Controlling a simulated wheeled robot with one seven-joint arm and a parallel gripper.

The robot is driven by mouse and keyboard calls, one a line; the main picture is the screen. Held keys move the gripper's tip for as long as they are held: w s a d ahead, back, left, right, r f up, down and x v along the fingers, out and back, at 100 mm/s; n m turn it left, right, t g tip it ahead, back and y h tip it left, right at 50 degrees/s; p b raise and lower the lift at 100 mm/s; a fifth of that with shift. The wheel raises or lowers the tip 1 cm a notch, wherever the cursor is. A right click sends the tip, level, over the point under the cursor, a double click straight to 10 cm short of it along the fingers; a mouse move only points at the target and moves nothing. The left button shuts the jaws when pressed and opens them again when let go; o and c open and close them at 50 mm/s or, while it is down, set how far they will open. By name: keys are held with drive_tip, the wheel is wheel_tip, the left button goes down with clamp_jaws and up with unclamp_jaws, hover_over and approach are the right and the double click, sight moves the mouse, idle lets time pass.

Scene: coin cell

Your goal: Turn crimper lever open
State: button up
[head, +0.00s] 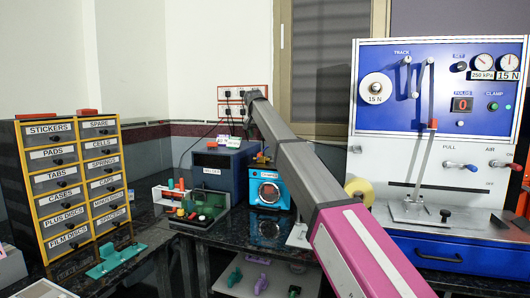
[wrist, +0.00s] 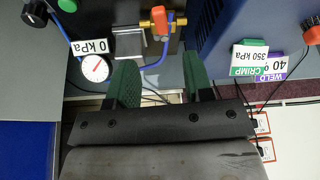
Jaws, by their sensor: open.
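In the wrist view an orange lever (wrist: 160,20) sits on a brass valve fitting (wrist: 160,24), with a blue hose below it. My gripper (wrist: 162,82) is open, its two green fingers apart and nothing seen between them. The lever lies beyond the fingertips, roughly in line with the gap; no contact shows. A round gauge (wrist: 95,68) labelled 0 kPa is left of the fingers. In the head view a small light-blue machine (head: 268,188) stands on the dark bench, probably the crimper; its label is too small to read surely. My gripper is not clear there.
A dark blue box (head: 222,168) stands left of the light-blue machine, with a green and red rack (head: 195,207) before it. In the wrist view a CRIMP 350 kPa tag (wrist: 249,60) is at right. A labelled drawer cabinet (head: 70,185) and blue test panel (head: 440,95) flank the bench.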

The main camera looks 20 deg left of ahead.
sight(259, 153)
drive_tip(key=x, duration=1)
drive_tip(key=shift+f, duration=0.2)
clamp_jaws()
